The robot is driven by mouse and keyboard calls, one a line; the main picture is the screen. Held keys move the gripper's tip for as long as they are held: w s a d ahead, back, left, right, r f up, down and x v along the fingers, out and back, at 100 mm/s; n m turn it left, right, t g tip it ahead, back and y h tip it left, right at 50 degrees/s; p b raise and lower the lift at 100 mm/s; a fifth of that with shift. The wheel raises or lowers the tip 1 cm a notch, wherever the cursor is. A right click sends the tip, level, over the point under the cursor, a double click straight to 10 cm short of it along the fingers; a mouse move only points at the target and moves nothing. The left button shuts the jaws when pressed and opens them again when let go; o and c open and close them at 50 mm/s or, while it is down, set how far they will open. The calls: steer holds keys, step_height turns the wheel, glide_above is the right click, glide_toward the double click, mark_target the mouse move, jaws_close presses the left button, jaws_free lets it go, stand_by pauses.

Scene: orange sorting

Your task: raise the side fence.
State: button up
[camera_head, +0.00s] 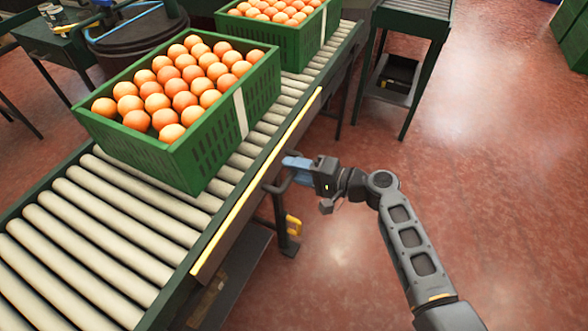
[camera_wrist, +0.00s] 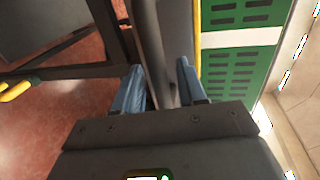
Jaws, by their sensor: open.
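The side fence (camera_head: 255,197) is a long dark board with a yellow top edge along the near side of the roller conveyor (camera_head: 100,222). Its yellow edge (camera_wrist: 197,40) shows as a thin strip in the wrist view. My gripper (camera_head: 290,163) has blue fingers and is beside the fence's outer face, near a dark bar handle (camera_head: 272,187). In the wrist view my gripper (camera_wrist: 160,85) is open, with a dark grey bar (camera_wrist: 150,40) running between its fingers. I cannot tell whether either finger touches the bar. The fingertips are partly hidden in the head view.
A green crate of oranges (camera_head: 210,168) stands on the rollers just behind the fence. A second full crate (camera_head: 300,45) is farther along.

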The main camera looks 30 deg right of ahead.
steer(key=shift+w+a, duration=0.15)
steer(key=shift+w, duration=0.05)
jaws_close()
stand_by(0.3)
